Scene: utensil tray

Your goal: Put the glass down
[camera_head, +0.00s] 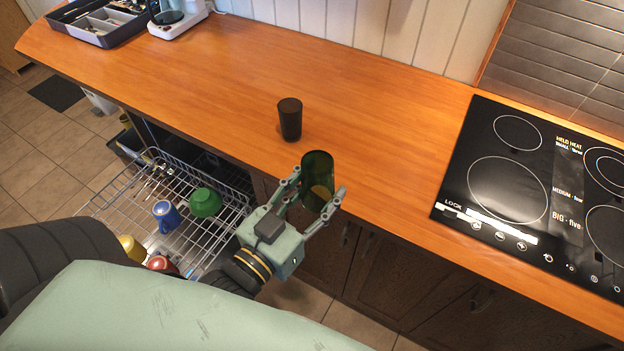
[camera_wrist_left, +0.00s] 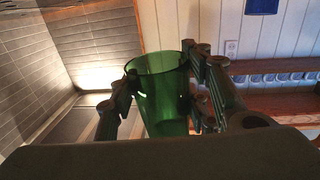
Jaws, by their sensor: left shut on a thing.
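A green see-through glass (camera_head: 318,174) is upright between the fingers of my left gripper (camera_head: 312,201), which is shut on it. The glass is near the front edge of the wooden counter (camera_head: 390,130); I cannot tell whether its base touches the top. In the left wrist view the green glass (camera_wrist_left: 160,95) stands between the two fingers of the left gripper (camera_wrist_left: 165,100), its rim open and in sight. My right gripper is in neither view.
A dark cup (camera_head: 290,120) stands on the counter behind the glass. A black cooktop (camera_head: 540,185) is at the right. An open dishwasher rack (camera_head: 140,205) with several cups is below left. A utensil tray (camera_head: 100,22) sits at the far left. The counter between cup and cooktop is clear.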

